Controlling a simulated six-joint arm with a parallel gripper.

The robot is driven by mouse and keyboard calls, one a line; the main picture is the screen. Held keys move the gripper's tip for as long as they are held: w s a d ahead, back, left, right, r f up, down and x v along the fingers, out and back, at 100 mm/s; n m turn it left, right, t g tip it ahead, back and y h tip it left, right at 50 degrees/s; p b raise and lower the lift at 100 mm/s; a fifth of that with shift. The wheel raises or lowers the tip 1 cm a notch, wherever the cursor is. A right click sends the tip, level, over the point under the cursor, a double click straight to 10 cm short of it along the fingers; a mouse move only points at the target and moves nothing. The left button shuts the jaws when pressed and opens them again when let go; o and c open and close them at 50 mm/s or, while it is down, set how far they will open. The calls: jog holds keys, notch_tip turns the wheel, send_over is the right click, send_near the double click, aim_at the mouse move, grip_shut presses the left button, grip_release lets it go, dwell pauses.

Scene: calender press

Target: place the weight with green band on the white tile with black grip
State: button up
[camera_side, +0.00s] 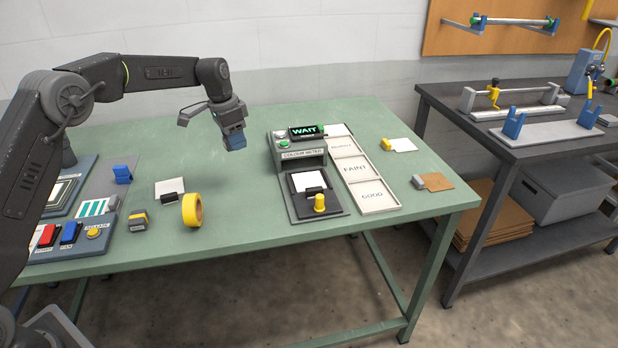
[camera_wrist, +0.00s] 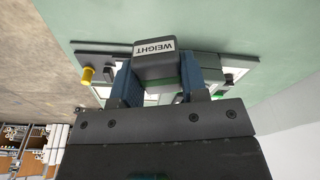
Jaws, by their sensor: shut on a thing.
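My gripper (camera_wrist: 160,82) is shut on a dark grey weight (camera_wrist: 168,62) with a white WEIGHT label and a green band. In the side view, my gripper (camera_side: 235,142) hangs above the green table, left of the colour meter; the weight cannot be made out there. A white tile (camera_side: 168,185) with a black grip (camera_side: 171,197) lies flat on the table, below and left of my gripper. Another white piece (camera_side: 308,180) with a black grip lies in the colour meter.
A yellow roll (camera_side: 192,209) and a yellow-banded block (camera_side: 138,221) stand near the table tile. The colour meter (camera_side: 300,154) reads WAIT, with a yellow knob (camera_side: 320,203) in front. A labelled tray (camera_side: 391,203) is beside it. Bare table lies below my gripper.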

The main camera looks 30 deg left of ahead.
jog(key=w+d+m, duration=0.2)
jog(key=d+m, duration=0.2)
jog(key=d, duration=0.1)
send_over(301, 185)
jog(key=f, duration=0.6)
jog(key=shift+s+a+f, duration=0.15)
jog(key=shift+s+a, duration=0.05)
jog(key=shift+f, duration=2.05)
jog(key=shift+f, duration=0.1)
jog(key=o, duration=0.9)
jog(key=shift+f, duration=0.1)
jog(key=shift+o, duration=0.2)
notch_tip(301, 185, up, 12)
jog(key=s+a, duration=0.1)
jog(key=shift+s+a+r, duration=0.15)
jog(key=shift+s+r, duration=0.05)
